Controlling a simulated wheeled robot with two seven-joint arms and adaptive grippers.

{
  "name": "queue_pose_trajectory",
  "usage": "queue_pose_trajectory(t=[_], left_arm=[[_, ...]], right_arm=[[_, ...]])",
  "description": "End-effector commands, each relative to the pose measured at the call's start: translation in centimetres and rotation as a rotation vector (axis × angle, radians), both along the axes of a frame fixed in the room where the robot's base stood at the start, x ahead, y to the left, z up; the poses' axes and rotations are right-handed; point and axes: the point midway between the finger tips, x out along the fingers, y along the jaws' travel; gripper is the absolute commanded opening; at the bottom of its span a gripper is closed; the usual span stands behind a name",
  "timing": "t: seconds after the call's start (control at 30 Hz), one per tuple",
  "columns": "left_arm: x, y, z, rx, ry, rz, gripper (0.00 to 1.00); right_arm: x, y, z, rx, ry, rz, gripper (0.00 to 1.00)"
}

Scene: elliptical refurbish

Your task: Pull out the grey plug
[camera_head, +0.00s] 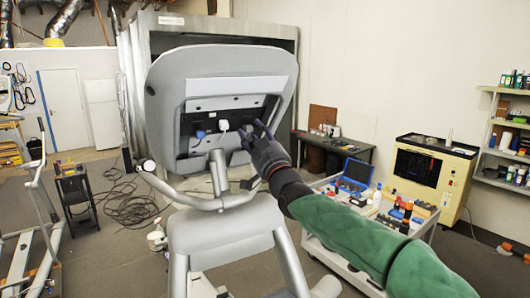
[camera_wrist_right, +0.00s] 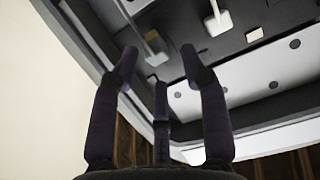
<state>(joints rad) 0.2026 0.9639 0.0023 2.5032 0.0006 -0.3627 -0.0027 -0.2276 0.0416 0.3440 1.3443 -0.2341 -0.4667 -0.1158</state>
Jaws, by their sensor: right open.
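The grey elliptical console (camera_head: 222,62) faces me with its back recess open. A pale grey-white plug (camera_head: 223,126) sits in the dark panel inside the recess, and a blue plug (camera_head: 200,134) sits to its left. My right gripper (camera_head: 256,130) is at the right edge of the recess, to the right of the pale plug and apart from it. My left gripper is out of view.
The console's handlebar (camera_head: 222,202) and grey body (camera_head: 222,236) stand below the recess. A white cart (camera_head: 345,264) with tools and a blue case (camera_head: 356,173) is at the right, beneath my right arm. Black cables (camera_head: 132,208) lie on the floor at left.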

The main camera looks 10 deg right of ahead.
Motion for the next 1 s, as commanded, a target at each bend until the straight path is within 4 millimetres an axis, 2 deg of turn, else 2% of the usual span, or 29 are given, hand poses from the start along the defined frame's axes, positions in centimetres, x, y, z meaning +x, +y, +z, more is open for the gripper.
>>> queue_pose_trajectory(t=[0.4,0.6,0.8,1.0], left_arm=[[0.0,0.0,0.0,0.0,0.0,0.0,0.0],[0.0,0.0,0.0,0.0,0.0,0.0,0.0],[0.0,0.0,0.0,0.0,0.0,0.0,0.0],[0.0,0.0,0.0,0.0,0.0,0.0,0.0]], right_arm=[[-6.1,-1.4,-2.3,0.0,-0.002,-0.001,0.45],[-8.4,-1.8,-3.3,0.0,-0.003,-0.001,0.45],[-9.5,-2.0,-3.9,0.0,-0.003,0.0,0.45],[-9.7,-2.1,-4.0,0.0,-0.002,0.0,0.45]])
